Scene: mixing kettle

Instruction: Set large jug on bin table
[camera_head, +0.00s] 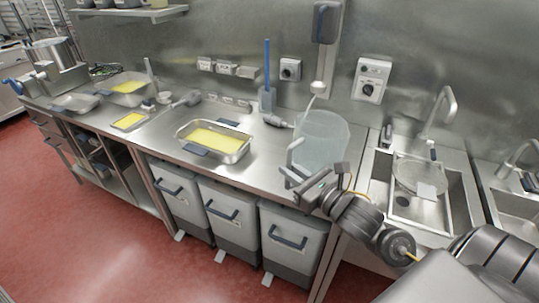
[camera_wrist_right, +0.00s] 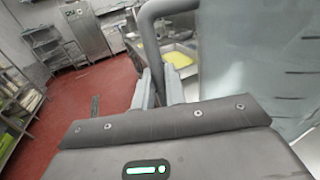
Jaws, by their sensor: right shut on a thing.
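The large jug (camera_head: 322,138) is a clear, pale container at the right end of the steel bin table (camera_head: 255,172). In the right wrist view the jug (camera_wrist_right: 255,60) fills the right side, with marks on its wall. My right gripper (camera_head: 297,181) is shut on the jug's grey handle (camera_head: 293,153), on the jug's near left side. The handle (camera_wrist_right: 150,20) also shows between and above the fingers (camera_wrist_right: 158,88) in the wrist view. The jug looks upright; I cannot tell whether its base touches the table. My left gripper is not in view.
A steel tray with yellow contents (camera_head: 216,141) stands left of the jug, with more pans farther left. Grey bins (camera_head: 230,215) stand under the table. A sink with a round strainer (camera_head: 420,176) is on the right. A blue-handled tool (camera_head: 267,75) stands behind.

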